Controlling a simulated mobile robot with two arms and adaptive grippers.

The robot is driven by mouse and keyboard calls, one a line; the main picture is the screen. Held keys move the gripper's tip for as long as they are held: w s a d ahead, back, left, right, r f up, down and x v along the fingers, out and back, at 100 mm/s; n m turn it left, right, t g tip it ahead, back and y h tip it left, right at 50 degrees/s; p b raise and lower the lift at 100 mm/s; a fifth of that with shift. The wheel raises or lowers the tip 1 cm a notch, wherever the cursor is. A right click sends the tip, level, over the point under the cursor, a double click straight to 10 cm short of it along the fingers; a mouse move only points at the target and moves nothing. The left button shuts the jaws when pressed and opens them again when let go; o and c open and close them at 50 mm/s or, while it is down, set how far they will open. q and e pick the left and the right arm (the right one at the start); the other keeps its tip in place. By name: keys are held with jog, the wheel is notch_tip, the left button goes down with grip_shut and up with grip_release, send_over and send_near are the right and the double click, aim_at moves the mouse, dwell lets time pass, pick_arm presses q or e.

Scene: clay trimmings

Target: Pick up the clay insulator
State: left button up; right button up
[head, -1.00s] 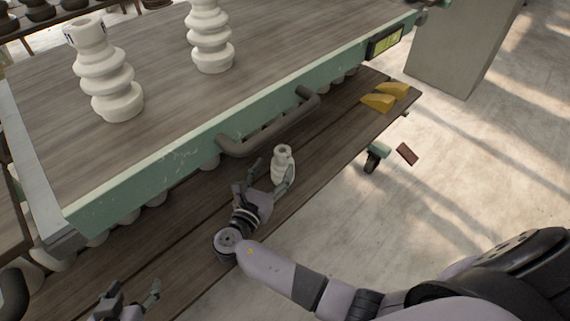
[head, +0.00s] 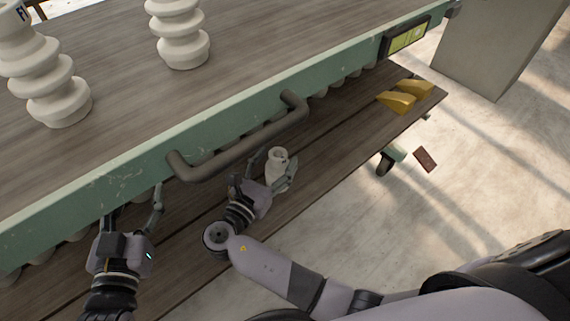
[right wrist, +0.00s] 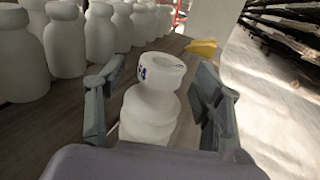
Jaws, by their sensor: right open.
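The clay insulator (head: 279,165) is a small white ribbed piece standing upright on the lower wooden shelf (head: 330,135), near its outer edge. In the right wrist view the insulator (right wrist: 150,98) stands between the two fingers, with a blue mark on its top rim. My right gripper (head: 274,167) is open around it, one finger on each side, with a gap visible on the right. My left gripper (head: 133,205) is at the lower left by the table's green edge, with its fingers apart and nothing seen between them; one finger is partly hidden.
Several more white insulators (right wrist: 65,40) stand in a row to the left on the lower shelf. Large ribbed insulators (head: 180,35) stand on the table above. A grey handle (head: 240,140) overhangs near my right gripper. Yellow wedges (head: 398,102) lie at the shelf's far end.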

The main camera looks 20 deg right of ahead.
jog(key=shift+w+d, duration=0.1)
jog(key=shift+c, duration=0.5)
grip_shut()
dwell(0.4)
jog(key=shift+r, duration=0.15)
